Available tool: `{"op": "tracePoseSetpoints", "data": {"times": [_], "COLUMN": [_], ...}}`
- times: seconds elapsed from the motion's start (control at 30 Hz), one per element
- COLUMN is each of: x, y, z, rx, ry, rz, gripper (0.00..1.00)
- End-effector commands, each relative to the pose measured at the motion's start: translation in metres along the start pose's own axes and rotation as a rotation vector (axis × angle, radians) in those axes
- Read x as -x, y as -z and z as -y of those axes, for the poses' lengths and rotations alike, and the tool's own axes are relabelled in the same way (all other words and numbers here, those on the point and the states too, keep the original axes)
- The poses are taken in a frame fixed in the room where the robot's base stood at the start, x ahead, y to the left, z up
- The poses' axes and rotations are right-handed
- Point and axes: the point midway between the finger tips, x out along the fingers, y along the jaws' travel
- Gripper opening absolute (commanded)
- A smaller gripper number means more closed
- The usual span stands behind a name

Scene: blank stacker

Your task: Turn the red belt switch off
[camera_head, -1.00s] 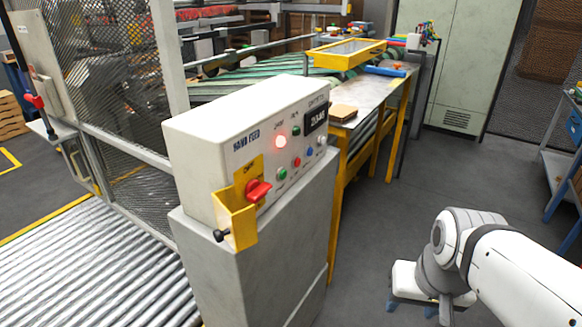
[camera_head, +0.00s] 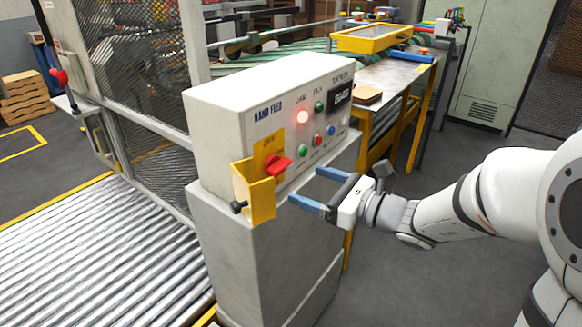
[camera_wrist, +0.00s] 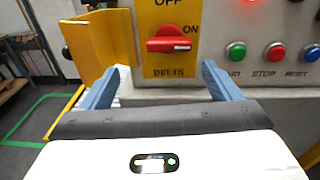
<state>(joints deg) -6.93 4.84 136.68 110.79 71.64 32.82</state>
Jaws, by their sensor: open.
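The red belt switch (camera_head: 277,165) is a rotary handle on a yellow plate on the front of the white hand feed control box (camera_head: 224,115). In the wrist view the red switch (camera_wrist: 174,40) lies sideways, its narrow end toward the word ON; OFF is printed above and BELTS below. A yellow guard flap (camera_head: 262,198) stands open beside the plate. My gripper (camera_head: 305,190) is open and empty, in front of the box, below and right of the switch. In the wrist view its blue fingertips (camera_wrist: 158,76) are spread either side of the yellow plate, below the switch, apart from it.
Green, red and blue push buttons (camera_wrist: 275,52) sit right of the switch, with a lit red lamp (camera_head: 302,117) and a display above. The yellow flap (camera_wrist: 98,40) stands close to my left finger. A roller conveyor (camera_head: 95,250) lies left of the grey pedestal (camera_head: 235,260).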

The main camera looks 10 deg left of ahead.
Motion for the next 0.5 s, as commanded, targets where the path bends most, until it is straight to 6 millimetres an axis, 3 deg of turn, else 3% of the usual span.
{"op": "tracePoseSetpoints", "data": {"times": [0.23,0.5], "x": [-0.017,-0.061], "y": [-0.002,-0.004], "z": [0.011,0.011], "rx": [-0.053,-0.051], "ry": [0.039,0.036], "rz": [0.038,0.036], "gripper": [0.84,0.84]}}
